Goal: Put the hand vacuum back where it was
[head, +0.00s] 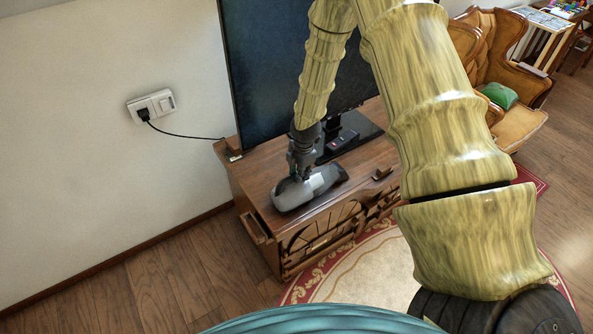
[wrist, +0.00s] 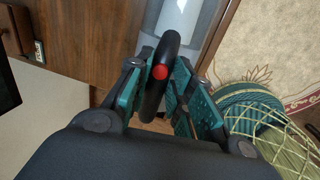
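The hand vacuum (head: 309,187) is grey with a lighter band and lies level at the front left of the wooden TV cabinet's top (head: 262,174). I cannot tell whether it touches the wood or is held just above it. My gripper (head: 301,172) reaches down onto it from above. In the wrist view, the vacuum's black handle with a red button (wrist: 160,72) sits between the teal finger pads of my gripper (wrist: 158,88), which close on it from both sides. The vacuum's grey body runs out of the top of that view.
A large TV (head: 270,75) stands behind the vacuum, with a dark remote-like object (head: 342,141) at its base. A wall socket (head: 152,105) with a plugged cable is at left. A round rug (head: 365,268) lies before the cabinet. An armchair (head: 515,120) stands at right.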

